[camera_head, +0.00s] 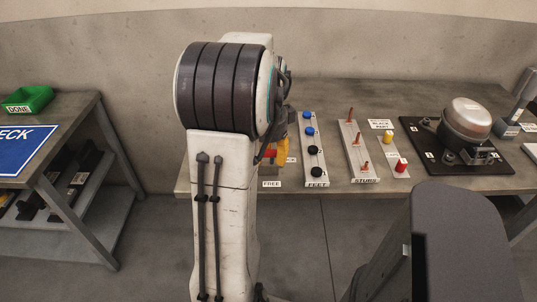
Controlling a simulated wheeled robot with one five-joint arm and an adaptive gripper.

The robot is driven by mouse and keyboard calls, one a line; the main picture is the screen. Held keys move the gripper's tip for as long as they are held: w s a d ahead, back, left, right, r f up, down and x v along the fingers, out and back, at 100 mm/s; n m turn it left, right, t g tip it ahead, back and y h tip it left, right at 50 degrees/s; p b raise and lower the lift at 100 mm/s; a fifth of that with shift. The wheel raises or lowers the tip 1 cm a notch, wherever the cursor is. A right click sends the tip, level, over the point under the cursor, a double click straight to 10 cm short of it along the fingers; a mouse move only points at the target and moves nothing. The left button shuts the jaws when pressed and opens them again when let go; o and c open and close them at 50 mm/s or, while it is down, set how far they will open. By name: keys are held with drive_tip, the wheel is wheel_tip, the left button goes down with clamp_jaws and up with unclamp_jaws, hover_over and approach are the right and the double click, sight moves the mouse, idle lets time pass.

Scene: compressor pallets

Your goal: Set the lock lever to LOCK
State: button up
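The arm (225,200) stands in front of the left end of the workbench and hides most of the lock lever's area. A small label reading FREE (271,184) shows at the bench's front edge, just right of the arm. Above it, a red piece (270,154) and a yellow-orange piece (282,148) peek out beside the arm. I cannot tell which of these belongs to the lever or to my gripper. The lever's position and a LOCK label are hidden. My gripper is mostly hidden behind the arm, and its fingers cannot be made out.
On the bench (350,92) stand a strip of blue and black feet (314,148), a strip of studs (358,150), yellow and red parts (394,150) and a compressor (466,118) on a black plate. A side table with a green DONE bin (28,98) stands left.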

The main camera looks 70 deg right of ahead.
clamp_jaws()
drive_tip(key=shift+r, duration=0.1)
